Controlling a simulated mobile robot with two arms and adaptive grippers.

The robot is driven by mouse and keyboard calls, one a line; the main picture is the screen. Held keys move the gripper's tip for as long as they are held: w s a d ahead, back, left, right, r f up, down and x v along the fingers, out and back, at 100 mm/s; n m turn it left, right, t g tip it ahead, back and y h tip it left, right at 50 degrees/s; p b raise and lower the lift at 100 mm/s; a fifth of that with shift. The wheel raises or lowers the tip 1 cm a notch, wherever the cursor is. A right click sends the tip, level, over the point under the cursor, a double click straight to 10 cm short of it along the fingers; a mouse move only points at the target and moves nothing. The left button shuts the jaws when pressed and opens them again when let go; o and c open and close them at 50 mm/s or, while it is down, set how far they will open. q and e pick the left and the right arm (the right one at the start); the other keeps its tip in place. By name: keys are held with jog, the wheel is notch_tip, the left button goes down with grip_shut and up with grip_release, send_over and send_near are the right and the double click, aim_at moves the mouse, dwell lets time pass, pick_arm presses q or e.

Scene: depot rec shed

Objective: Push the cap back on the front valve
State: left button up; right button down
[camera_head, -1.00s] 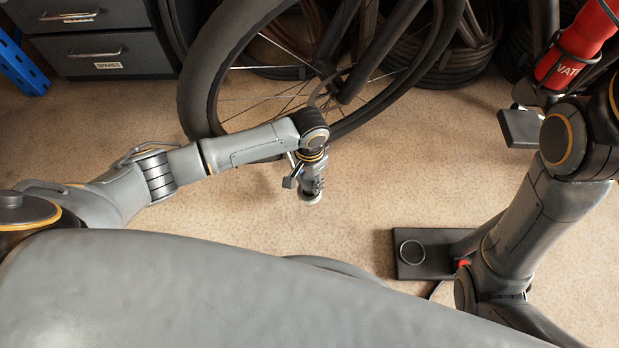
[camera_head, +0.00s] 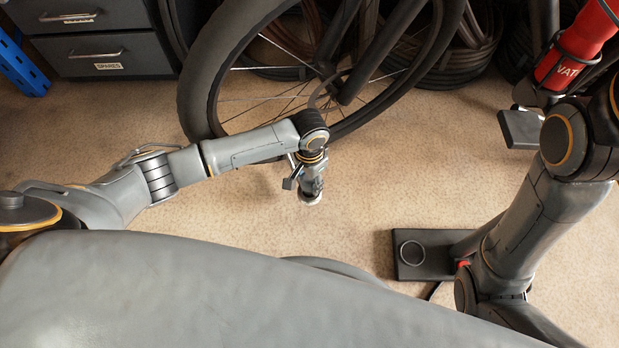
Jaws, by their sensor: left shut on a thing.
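The bike's front wheel (camera_head: 203,100), with a dark tyre and thin spokes, leans across the upper middle. My left gripper (camera_head: 310,195) points down just in front of the tyre's lower part, over the carpet. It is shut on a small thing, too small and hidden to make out. I cannot pick out the front valve or the cap. My right arm comes in at the right and bends down to the lower edge; its gripper does not show.
A grey drawer cabinet (camera_head: 105,54) stands at the upper left beside a blue rack (camera_head: 20,66). A red bottle (camera_head: 573,52) is at the upper right, with a black pedal (camera_head: 520,128) below. A black plate with a ring (camera_head: 425,262) lies near my right arm. Carpet (camera_head: 370,190) between is clear.

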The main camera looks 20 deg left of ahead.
pick_arm(q)
jog(key=shift+f, duration=1.35)
jog(key=o, duration=1.2)
notch_tip(320, 180, up, 12)
jog(key=shift+r, duration=0.1)
